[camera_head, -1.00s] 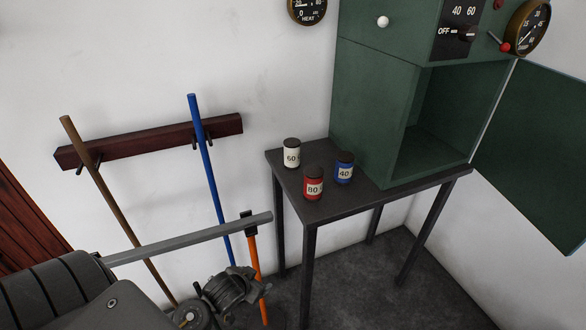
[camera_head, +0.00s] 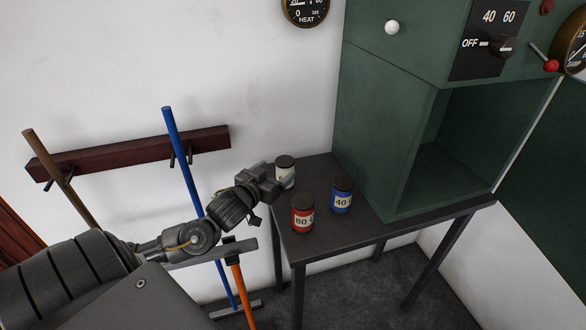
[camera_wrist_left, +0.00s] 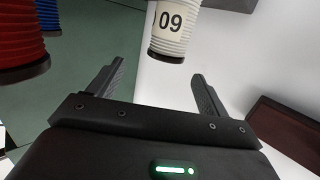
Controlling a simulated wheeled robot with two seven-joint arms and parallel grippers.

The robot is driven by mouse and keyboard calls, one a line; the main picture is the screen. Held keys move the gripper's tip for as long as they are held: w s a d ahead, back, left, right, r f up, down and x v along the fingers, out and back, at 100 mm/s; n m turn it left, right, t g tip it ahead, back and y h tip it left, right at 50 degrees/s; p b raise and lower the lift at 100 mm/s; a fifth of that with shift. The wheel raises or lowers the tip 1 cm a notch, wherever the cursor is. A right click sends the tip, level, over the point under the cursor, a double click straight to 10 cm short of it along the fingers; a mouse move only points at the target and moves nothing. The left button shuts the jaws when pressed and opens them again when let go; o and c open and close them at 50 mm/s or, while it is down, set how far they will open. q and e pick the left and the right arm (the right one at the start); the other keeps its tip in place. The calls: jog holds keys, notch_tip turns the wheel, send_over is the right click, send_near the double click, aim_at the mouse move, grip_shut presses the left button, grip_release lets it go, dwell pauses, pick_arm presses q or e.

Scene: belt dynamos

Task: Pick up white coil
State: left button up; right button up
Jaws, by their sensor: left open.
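The white coil (camera_head: 284,172), with a dark cap, stands at the back left corner of the dark table (camera_head: 330,239). My left gripper (camera_head: 282,183) is at the coil and hides its lower part in the head view. In the left wrist view the picture is turned over, and the white coil (camera_wrist_left: 173,33) with its 60 label lies just ahead of the two spread fingertips of my left gripper (camera_wrist_left: 157,70). The gripper is open and holds nothing. My right gripper is out of view.
A red coil (camera_head: 303,214) marked 80 and a blue coil (camera_head: 341,195) marked 40 stand close by on the table. The open green cabinet (camera_head: 385,135) stands on its right part. A wall rack (camera_head: 130,153) with brown and blue poles is at the left.

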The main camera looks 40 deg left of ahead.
aim_at(289, 157)
pick_arm(q)
jog(key=w, duration=0.1)
jog(key=w+a, duration=0.1)
jog(key=w+p, duration=0.1)
jog(key=shift+w+a+f, duration=0.3)
jog(key=shift+w+a, duration=0.1)
jog(key=shift+w, duration=0.2)
jog(key=p+x, duration=0.2)
jog(key=x, duration=0.3)
jog(key=shift+d+f, duration=0.15)
jog(key=c, duration=1.4)
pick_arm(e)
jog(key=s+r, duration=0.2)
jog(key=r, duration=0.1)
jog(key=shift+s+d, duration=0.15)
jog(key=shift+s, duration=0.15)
